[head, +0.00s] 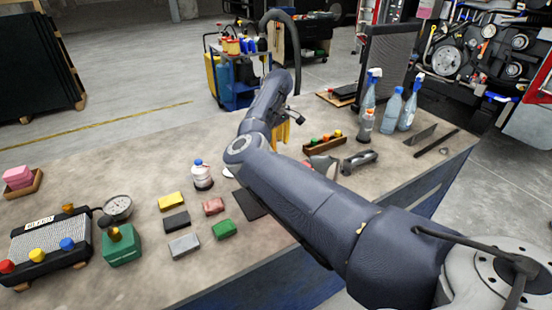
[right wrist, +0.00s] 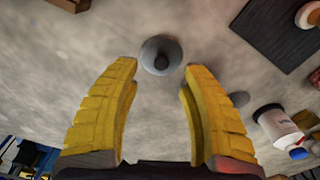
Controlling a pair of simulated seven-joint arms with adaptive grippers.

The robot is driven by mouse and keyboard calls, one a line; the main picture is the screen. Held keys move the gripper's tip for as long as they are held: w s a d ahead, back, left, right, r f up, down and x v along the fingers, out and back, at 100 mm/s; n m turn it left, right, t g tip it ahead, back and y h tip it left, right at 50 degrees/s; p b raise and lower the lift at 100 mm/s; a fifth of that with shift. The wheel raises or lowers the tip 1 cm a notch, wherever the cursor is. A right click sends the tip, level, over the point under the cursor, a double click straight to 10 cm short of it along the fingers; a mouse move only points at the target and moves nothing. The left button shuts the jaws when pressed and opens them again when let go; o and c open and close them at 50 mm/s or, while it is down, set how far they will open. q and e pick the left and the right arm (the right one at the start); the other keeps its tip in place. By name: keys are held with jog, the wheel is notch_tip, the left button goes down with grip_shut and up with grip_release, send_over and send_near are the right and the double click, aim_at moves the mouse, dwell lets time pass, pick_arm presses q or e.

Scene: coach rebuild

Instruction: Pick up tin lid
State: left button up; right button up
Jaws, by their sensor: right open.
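The tin lid (right wrist: 161,55), a small grey disc with a dark knob, lies on the worktop in the right wrist view. My right gripper (right wrist: 160,76) is open, its yellow fingers either side of the lid's near edge, with no visible contact. In the head view this gripper (head: 281,137) shows only partly behind my arm, and the lid is hidden there. My left gripper is not in view.
A bottle with a blue cap (right wrist: 278,124) and a dark mat (right wrist: 282,32) are to the right in the wrist view. In the head view, coloured blocks (head: 171,201) lie left of my arm, and spray bottles (head: 391,108) stand at the back right.

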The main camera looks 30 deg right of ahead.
jog(key=shift+a+f, duration=0.15)
jog(key=shift+f, duration=2.45)
jog(key=shift+c, duration=0.2)
grip_shut()
